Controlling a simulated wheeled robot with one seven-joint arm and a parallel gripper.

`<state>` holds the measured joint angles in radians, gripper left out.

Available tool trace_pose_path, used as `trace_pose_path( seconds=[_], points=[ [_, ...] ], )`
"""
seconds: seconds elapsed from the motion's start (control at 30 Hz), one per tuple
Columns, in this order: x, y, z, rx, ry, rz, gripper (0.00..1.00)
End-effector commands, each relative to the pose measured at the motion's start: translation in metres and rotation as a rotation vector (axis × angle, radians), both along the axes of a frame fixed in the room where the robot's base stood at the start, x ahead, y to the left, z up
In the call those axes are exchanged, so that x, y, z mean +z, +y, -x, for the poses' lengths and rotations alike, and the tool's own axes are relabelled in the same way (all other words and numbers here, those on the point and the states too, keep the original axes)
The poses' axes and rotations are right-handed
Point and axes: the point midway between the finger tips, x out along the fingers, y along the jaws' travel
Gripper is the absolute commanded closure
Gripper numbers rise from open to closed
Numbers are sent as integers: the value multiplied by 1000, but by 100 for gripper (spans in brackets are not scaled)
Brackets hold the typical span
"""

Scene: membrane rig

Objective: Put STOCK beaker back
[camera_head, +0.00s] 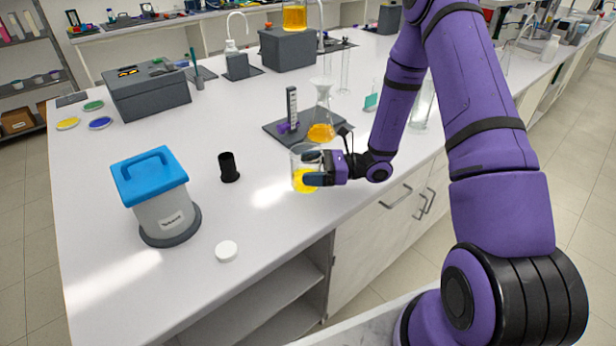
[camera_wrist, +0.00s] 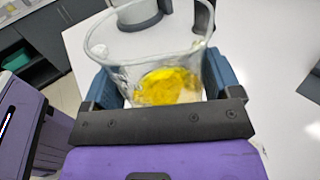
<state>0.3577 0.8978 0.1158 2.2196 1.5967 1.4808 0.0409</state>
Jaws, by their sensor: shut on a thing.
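A clear glass beaker with yellow liquid (camera_head: 303,181) is held in my gripper (camera_head: 312,179) near the front edge of the bench. My gripper is shut on the beaker. In the wrist view the beaker (camera_wrist: 165,70) sits between the two blue fingers, with its rim toward the top of the picture and the yellow liquid low in it. I cannot tell from these views whether its base touches the bench. No STOCK label is readable on it.
A blue-lidded container (camera_head: 160,205) stands left on a dark round base. A white cap (camera_head: 226,251) and a black cup (camera_head: 228,168) are nearby. A flask with orange liquid (camera_head: 321,128) stands behind my gripper by a dark mat (camera_head: 280,138). A grey box (camera_head: 145,95) is farther back.

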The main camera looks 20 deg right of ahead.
Motion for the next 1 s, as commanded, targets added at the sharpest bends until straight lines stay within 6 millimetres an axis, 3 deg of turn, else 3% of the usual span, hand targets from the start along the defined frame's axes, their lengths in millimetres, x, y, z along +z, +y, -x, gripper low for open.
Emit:
trace_pose_path(
  seconds=[0.13,0.4,0.8,0.83,0.9,1.0],
  points=[
    [-1,3,-10,1,-3,0,50],
    [-34,3,-8,0,1,0,50],
    [-38,2,-8,0,0,-1,50],
    [-38,2,-8,0,-1,0,12],
    [-38,2,-8,0,-1,0,0],
    [-38,2,-8,0,-1,0,0]
  ],
)
